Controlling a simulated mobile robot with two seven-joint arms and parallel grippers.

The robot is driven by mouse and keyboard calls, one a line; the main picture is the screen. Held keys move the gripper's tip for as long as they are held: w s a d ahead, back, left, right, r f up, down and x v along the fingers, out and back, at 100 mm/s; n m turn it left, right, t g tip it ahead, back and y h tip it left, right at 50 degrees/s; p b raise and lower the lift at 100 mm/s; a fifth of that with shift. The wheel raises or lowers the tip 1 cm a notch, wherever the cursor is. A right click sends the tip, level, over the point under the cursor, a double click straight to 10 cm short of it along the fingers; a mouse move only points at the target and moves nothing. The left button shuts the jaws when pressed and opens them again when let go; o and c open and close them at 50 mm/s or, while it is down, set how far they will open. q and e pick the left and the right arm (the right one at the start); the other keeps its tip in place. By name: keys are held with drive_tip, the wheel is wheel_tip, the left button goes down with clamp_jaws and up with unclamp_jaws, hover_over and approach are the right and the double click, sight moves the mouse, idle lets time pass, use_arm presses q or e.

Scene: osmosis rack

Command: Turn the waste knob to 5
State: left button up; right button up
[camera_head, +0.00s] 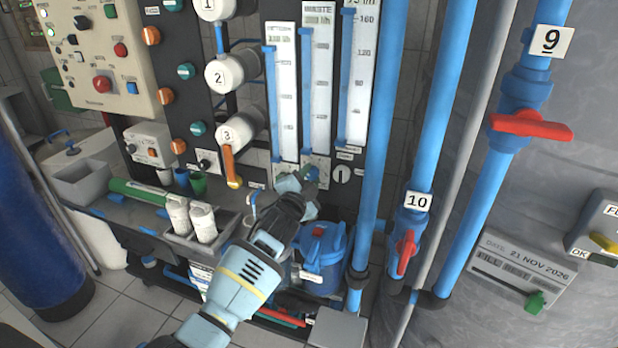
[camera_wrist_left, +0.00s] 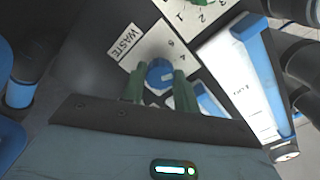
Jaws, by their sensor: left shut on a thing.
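The blue waste knob (camera_wrist_left: 160,75) sits on a white number dial (camera_wrist_left: 150,50) next to the WASTE label (camera_wrist_left: 126,46) in the left wrist view. My left gripper (camera_wrist_left: 160,88) has its two green fingers on either side of the knob and is shut on it. In the head view my left gripper (camera_head: 308,178) reaches the panel just below the waste flowmeter (camera_head: 317,70), covering most of the knob. I cannot tell which number the knob points to. My right gripper is in neither view.
A neighbouring dial (camera_wrist_left: 197,12) lies close to the waste dial. A blue pipe (camera_head: 381,120) stands just right of my left gripper. A blue container (camera_head: 322,262) stands below it, and a grey bin with white bottles (camera_head: 203,222) is to its left.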

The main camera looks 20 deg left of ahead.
use_arm(q)
drive_tip(key=n, duration=0.3)
drive_tip(key=shift+n, duration=0.4)
drive_tip(key=n+p, duration=0.1)
drive_tip(key=n, duration=0.3)
drive_tip(key=shift+n, duration=0.4)
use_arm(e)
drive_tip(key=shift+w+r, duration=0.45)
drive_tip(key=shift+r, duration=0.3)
use_arm(q)
drive_tip(key=shift+n, duration=0.3)
drive_tip(key=o, duration=1)
drive_tip(key=shift+c, duration=0.2)
